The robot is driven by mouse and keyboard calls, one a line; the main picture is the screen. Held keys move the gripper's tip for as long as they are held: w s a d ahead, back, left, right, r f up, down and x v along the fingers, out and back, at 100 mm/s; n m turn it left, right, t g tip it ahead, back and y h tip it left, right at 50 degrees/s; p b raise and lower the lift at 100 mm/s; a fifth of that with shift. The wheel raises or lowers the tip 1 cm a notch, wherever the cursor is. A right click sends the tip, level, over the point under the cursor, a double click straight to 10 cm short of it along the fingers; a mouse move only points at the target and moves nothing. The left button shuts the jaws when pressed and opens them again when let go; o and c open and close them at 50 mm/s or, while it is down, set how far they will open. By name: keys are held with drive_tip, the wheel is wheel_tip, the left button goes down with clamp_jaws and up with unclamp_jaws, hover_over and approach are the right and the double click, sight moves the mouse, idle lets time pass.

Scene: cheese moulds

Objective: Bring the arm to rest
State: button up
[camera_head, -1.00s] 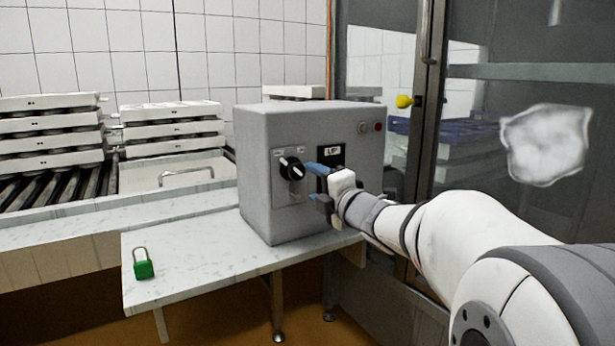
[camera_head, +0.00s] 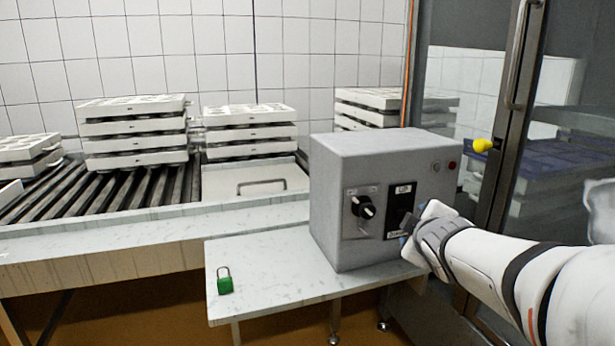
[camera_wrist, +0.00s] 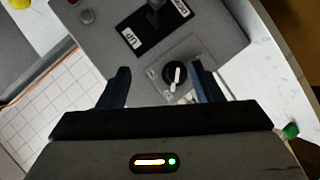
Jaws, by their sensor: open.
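My gripper (camera_head: 410,226) is in front of the right part of the grey control box (camera_head: 335,215) in the head view. In the wrist view my gripper (camera_wrist: 160,72) has its two dark blue fingers spread apart with nothing between them. The box face carries a black rotary knob (camera_head: 363,207) with a white pointer, and a black panel (camera_head: 400,200) labelled UP with a lever. The knob (camera_wrist: 174,74) and the panel (camera_wrist: 150,28) also show in the wrist view, beyond the fingers. The head view does not show clearly whether the gripper touches the box.
A green padlock (camera_head: 225,281) stands on the marble side table (camera_head: 265,299), left of the box. Stacks of white moulds (camera_head: 135,130) sit on a roller conveyor (camera_head: 150,187) behind. A glass door with a metal frame (camera_head: 507,120) and yellow knob (camera_head: 483,146) is at right.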

drive_tip(key=s+a+r+m+g+p, duration=0.1)
drive_tip(key=s+a+m+g+p, duration=0.1)
drive_tip(key=s+p, duration=0.4)
drive_tip(key=s+a+r+m+g+y+p, duration=0.1)
drive_tip(key=s+a+r+m+g+p, duration=0.1)
drive_tip(key=s+m+g+p, duration=0.3)
drive_tip(key=s+a+r+m+g+p, duration=0.2)
drive_tip(key=s+p, duration=0.5)
drive_tip(key=s, duration=0.5)
drive_tip(key=shift+a+m+g+y, duration=0.3)
drive_tip(key=shift+a+m+g, duration=0.25)
drive_tip(key=shift+m+g, duration=0.5)
